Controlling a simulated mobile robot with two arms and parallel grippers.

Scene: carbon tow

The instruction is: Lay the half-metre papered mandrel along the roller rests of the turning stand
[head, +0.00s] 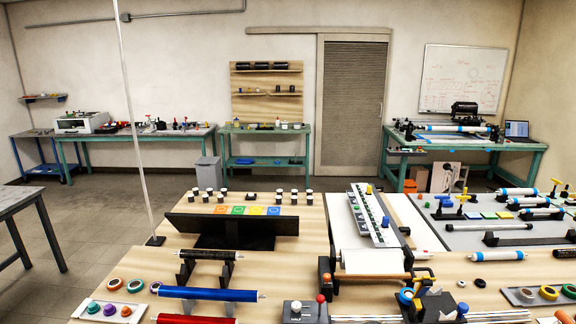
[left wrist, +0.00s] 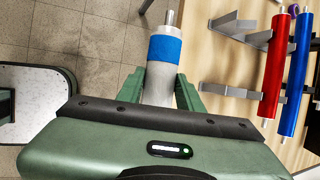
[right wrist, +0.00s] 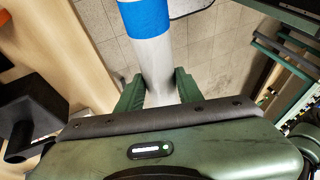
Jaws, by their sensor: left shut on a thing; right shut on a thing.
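The papered mandrel, white with a blue band and a metal end pin, shows in the left wrist view (left wrist: 159,80) and the right wrist view (right wrist: 155,65). My left gripper (left wrist: 160,90) is shut around its white part just below one blue band. My right gripper (right wrist: 157,92) is shut around its white part below another blue band. In both wrist views the mandrel is over floor, beside a wooden table. Neither gripper nor the held mandrel shows in the head view. I cannot surely tell which fixture is the turning stand. Its roller rests are not clearly identifiable.
A rack (head: 184,270) on the near table holds a black tube; blue (head: 207,293) and red (head: 195,319) tubes lie in front. A thin upright pole (head: 136,120) rises at the left. Mandrels lie on the grey mat (head: 465,240) at right. Open floor lies behind the table.

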